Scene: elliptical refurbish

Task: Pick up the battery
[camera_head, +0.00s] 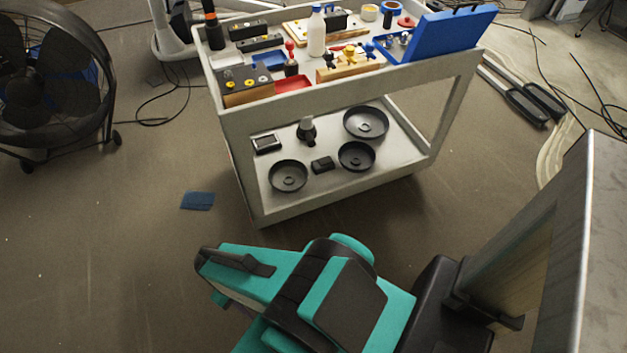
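No battery can be told for certain. A small black block (322,164) lies on the cart's lower shelf between two round black dishes, and its kind is too small to tell. On the upper tray stand dark boxes, one (248,30) at the back left and another (258,43) just in front of it; either could be a battery. My teal and black arm fills the bottom middle, in front of the cart and apart from it. My gripper cannot be made out in this view.
The grey cart (240,190) carries a white bottle (316,35), a blue case (440,35) and tools on top. A black fan (45,80) stands at left. A blue mat (197,201) and cables lie on the floor. The floor left of the cart is mostly clear.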

